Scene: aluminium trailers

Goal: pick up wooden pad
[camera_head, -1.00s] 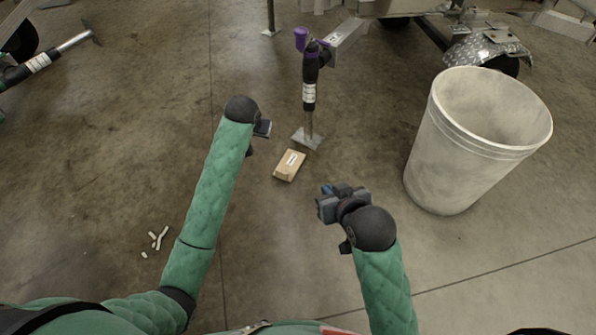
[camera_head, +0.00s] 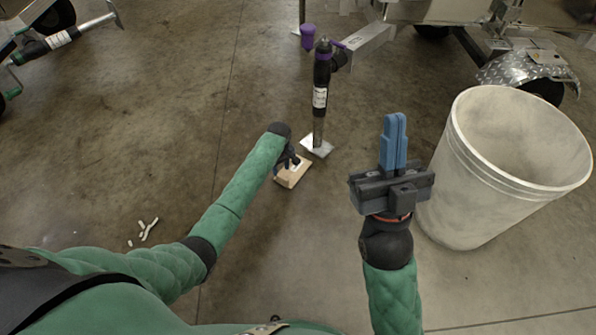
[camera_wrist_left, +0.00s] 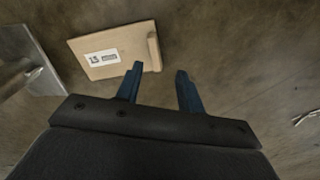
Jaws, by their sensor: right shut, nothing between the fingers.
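The wooden pad (camera_head: 291,178) lies on the concrete floor just in front of the jack's foot plate. In the left wrist view the wooden pad (camera_wrist_left: 113,51) shows a white label and a raised strip along its right edge. My left gripper (camera_head: 292,163) is over the pad in the head view and partly hides it. In the left wrist view the left gripper (camera_wrist_left: 158,78) has its fingers apart with nothing between them. One fingertip overlaps the pad's lower right edge; I cannot tell whether it touches. My right gripper (camera_head: 395,120) points upward, its blue fingers together and empty.
The trailer jack (camera_head: 320,95) stands on a metal foot plate (camera_head: 316,148), also in the left wrist view (camera_wrist_left: 28,62), close to the pad. A large whitish bin (camera_head: 480,185) stands at right. Small pale pieces (camera_head: 148,228) lie on the left floor.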

